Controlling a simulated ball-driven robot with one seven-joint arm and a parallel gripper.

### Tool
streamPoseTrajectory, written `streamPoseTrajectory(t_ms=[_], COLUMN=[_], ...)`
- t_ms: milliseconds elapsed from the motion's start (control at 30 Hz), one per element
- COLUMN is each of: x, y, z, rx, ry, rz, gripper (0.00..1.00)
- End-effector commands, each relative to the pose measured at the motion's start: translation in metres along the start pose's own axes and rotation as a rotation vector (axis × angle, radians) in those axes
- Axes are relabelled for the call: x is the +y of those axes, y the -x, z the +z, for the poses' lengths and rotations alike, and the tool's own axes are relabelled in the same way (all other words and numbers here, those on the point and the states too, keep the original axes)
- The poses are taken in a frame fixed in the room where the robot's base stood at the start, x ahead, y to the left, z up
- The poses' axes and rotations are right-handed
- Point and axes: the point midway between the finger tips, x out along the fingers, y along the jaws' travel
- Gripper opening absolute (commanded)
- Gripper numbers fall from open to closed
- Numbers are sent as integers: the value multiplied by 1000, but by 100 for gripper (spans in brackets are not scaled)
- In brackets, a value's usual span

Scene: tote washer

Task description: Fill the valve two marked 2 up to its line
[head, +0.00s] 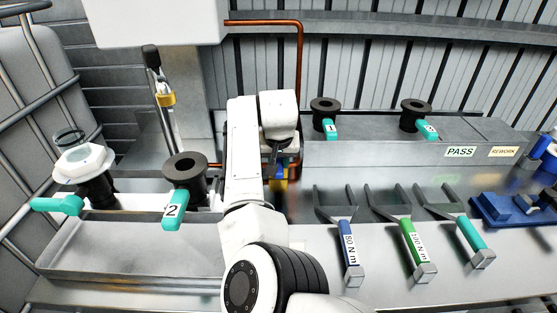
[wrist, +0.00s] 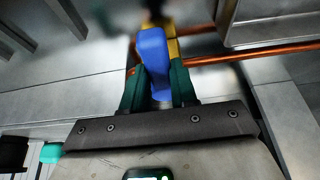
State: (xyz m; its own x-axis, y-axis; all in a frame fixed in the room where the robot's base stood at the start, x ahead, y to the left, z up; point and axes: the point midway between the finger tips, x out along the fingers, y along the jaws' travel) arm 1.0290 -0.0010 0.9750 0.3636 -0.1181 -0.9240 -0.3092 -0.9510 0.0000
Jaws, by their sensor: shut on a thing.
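The valve marked 2 (head: 184,168) is a black, open-topped round body at the left of the head view. Its teal handle (head: 175,208) carries a white label with a 2. My gripper (wrist: 157,85) is shut on a blue handle (wrist: 152,50) between its dark green fingers in the wrist view. A yellow part (wrist: 172,45) sits just beyond it, by the copper pipe (wrist: 250,57). In the head view my arm hides most of the gripper, and a little blue and yellow (head: 281,172) shows below it. The inside of valve two and its line cannot be seen.
A white hexagonal fitting (head: 85,160) with a teal handle stands left of valve two. Black valves 1 (head: 324,112) and another (head: 415,112) stand on the back ledge. Forked tools with blue, green (head: 413,243) and teal handles lie at right, near a blue fixture (head: 500,210).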

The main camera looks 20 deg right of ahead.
Motion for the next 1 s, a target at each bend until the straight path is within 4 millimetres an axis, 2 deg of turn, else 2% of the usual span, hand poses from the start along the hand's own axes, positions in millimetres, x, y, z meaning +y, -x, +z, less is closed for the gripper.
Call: streamPoseTrajectory(t_ms=[233, 600, 900, 933, 1000], x=[3, 10, 10, 10, 10], y=[3, 1, 0, 0, 0], z=[-2, -2, -1, -1, -1], rx=[-1, -1, 1, 1, 1], ry=[28, 185, 191, 191, 190], rz=[-11, -76, -78, -78, -78], gripper=[0, 0, 0, 29, 36])
